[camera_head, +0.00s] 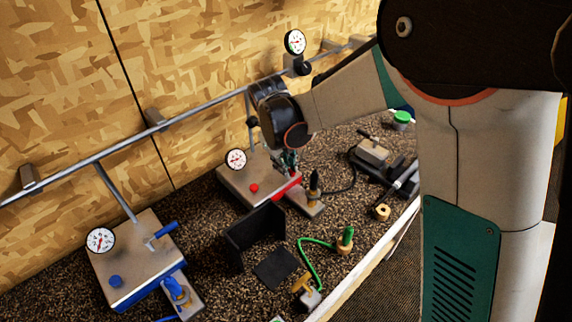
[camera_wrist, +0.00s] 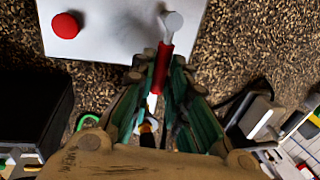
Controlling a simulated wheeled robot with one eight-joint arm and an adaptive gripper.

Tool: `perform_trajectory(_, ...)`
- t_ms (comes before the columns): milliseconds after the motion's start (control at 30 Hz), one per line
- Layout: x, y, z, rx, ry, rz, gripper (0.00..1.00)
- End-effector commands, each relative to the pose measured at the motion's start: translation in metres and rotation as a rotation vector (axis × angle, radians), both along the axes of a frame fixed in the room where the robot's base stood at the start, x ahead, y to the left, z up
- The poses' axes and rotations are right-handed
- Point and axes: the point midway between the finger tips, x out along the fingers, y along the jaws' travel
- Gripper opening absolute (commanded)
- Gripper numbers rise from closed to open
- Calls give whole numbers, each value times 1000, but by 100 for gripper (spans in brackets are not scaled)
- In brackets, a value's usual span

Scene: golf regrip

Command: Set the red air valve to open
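The red air valve has a red lever handle (camera_wrist: 163,62) on a silver pivot (camera_wrist: 171,22), on a pale plate (camera_wrist: 110,25) in the wrist view. The lever runs down from the pivot, slightly slanted to the left. My gripper (camera_wrist: 163,75) has its green fingertips drawn in close on both sides of the lever, and they appear to touch it. In the head view my gripper (camera_head: 288,160) reaches down at the red-trimmed station (camera_head: 235,182), and my wrist hides the lever there.
A red button (camera_wrist: 65,25) sits left of the lever; a gauge (camera_head: 236,159) stands behind. A black angled holder (camera_head: 255,235) stands in front. A similar blue station (camera_head: 130,260) is at the left. A rail pipe (camera_head: 180,118) runs along the wall. Green hose (camera_head: 308,262) lies in front.

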Motion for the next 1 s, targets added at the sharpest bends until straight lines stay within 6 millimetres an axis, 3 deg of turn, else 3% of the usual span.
perform_trajectory(33,0,1,0,2,-1,0,27)
perform_trajectory(67,0,1,0,2,-1,0,34)
perform_trajectory(467,-1,1,4,1,1,2,34)
perform_trajectory(633,-4,4,25,1,1,2,34)
perform_trajectory(1000,-13,15,96,1,1,2,34)
